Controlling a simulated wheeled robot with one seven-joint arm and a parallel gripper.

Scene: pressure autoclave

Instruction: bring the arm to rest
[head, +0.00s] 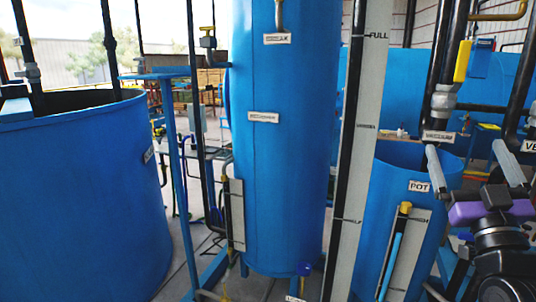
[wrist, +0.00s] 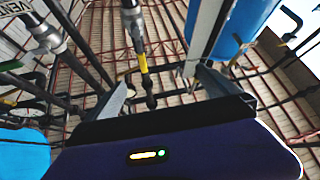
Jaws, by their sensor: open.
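My gripper (head: 465,147) is at the right of the head view, with its two grey fingers pointing up and spread apart. Its purple body (head: 490,211) and dark wrist show below the fingers. The gripper is open and nothing shows between the fingers. In the wrist view my gripper (wrist: 163,80) also has its fingers apart, seen against the ceiling and pipes. In the head view it appears in front of the blue tank labelled POT (head: 408,228); I cannot tell the gap between them.
A tall blue cylinder (head: 282,190) stands in the middle, beside a level gauge board marked FULL (head: 359,180). A wide open blue tank (head: 75,200) is at the left. Dark pipes and a yellow valve handle (head: 462,61) hang near the gripper. Some floor (head: 180,275) shows between the tanks.

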